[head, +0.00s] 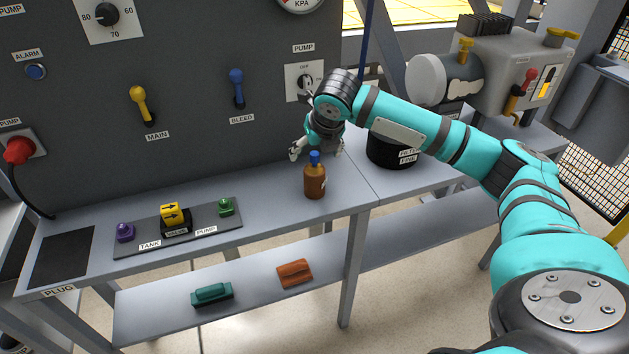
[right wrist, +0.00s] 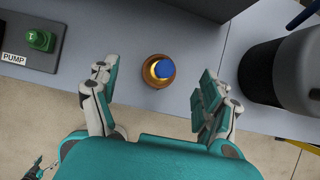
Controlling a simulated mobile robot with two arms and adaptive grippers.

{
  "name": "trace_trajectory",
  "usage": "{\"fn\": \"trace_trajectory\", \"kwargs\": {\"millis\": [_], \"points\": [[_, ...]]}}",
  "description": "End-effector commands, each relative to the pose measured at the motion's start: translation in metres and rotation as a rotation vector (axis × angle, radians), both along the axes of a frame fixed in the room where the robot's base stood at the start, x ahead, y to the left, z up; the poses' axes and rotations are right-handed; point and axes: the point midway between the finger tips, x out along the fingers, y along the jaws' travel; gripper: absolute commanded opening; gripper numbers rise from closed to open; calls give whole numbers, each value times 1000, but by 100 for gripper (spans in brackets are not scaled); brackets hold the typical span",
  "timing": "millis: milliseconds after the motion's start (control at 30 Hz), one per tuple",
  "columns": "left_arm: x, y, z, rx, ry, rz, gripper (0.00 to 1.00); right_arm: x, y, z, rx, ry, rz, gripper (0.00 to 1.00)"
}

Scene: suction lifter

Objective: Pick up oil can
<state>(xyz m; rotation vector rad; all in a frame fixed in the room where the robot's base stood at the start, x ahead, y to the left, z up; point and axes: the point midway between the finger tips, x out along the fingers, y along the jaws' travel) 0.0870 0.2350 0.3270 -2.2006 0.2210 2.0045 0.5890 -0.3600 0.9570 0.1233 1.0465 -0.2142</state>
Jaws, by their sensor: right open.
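The oil can is a brown bottle with a blue cap (head: 315,181), standing upright on the grey bench near its front edge. In the right wrist view the bottle (right wrist: 158,72) shows from above, its blue cap between my open fingers and a little ahead of them. My right gripper (head: 318,150) is open and empty, above and behind the bottle in the head view; it also shows in the right wrist view (right wrist: 155,85). The fingers do not touch the bottle. My left gripper is not in view.
A black filter canister (head: 393,148) stands right of the bottle. A valve strip with purple, yellow and green pieces (head: 195,240) lies to the left. The dark control panel (head: 190,70) rises behind. A lower shelf (head: 245,290) holds a green and an orange block.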

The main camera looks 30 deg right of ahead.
Motion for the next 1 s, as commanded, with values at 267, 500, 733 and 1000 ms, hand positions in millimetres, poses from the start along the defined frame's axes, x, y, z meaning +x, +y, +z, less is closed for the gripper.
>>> {"fn": "trace_trajectory", "kwargs": {"millis": [267,500,733,1000], "points": [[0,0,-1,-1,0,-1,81,16,-4,-29,1,0,0,80],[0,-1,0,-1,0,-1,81,24,-11,-54,0,3,-1,80],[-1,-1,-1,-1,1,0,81,36,-14,-75,2,0,1,80],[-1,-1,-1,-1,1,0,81,37,-15,-76,0,-1,1,76]]}}
